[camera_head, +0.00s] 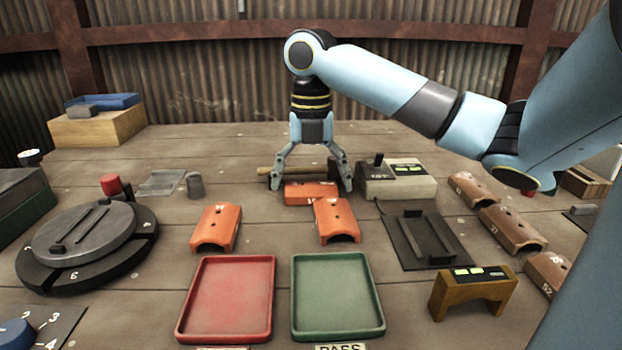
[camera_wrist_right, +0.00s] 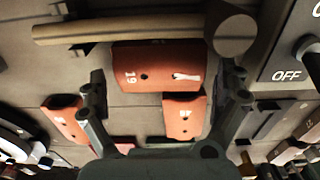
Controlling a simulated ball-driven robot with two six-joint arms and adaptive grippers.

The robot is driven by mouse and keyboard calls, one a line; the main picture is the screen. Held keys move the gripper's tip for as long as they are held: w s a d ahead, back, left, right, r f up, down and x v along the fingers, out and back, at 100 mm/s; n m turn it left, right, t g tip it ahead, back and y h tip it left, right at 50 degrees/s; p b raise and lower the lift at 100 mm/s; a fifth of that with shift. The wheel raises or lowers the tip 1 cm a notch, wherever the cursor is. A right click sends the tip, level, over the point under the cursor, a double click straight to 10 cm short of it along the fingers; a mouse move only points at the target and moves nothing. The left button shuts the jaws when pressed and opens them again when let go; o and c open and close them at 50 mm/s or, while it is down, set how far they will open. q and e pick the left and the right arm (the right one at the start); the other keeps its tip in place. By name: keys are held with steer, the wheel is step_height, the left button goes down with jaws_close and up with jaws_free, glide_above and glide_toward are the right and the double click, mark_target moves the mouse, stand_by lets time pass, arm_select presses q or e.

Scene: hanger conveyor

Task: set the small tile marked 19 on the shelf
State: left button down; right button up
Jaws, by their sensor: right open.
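The orange tile marked 19 (camera_wrist_right: 157,68) lies on the table, with its number readable in the right wrist view. In the head view it is the orange block (camera_head: 309,192) under my right gripper (camera_head: 311,183). The right gripper is open and points down, its fingers spread either side of the tile; in the wrist view the fingers (camera_wrist_right: 165,92) stay apart from it. I cannot tell for sure which object is the shelf; a small brown wooden bridge (camera_head: 470,293) stands at the front right. My left gripper is not in view.
A mallet (camera_head: 290,173) lies just behind the tile. Orange curved tiles stand close in front (camera_head: 337,220) and front left (camera_head: 216,228). A switch box (camera_head: 398,182) is to the right. A red tray (camera_head: 228,300) and a green tray (camera_head: 338,298), both empty, lie in front.

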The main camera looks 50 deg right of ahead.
step_height(320, 180, up, 6)
steer(key=shift+f+p, duration=0.25)
steer(key=shift+p, duration=0.1)
steer(key=w+a+r+t+y+p, duration=0.35)
steer(key=r+p, duration=0.25)
steer(key=r, duration=0.3)
steer(key=g+h+b, duration=0.4)
steer(key=b, duration=0.7)
glide_above(310, 189)
steer(key=shift+t+y, duration=0.25)
step_height(310, 189, down, 9)
steer(key=f, duration=0.4)
steer(key=f+b, duration=0.1)
steer(key=f, duration=0.1)
steer(key=shift+w+d, duration=0.1)
steer(key=shift+d, duration=0.2)
steer(key=shift+r, duration=0.1)
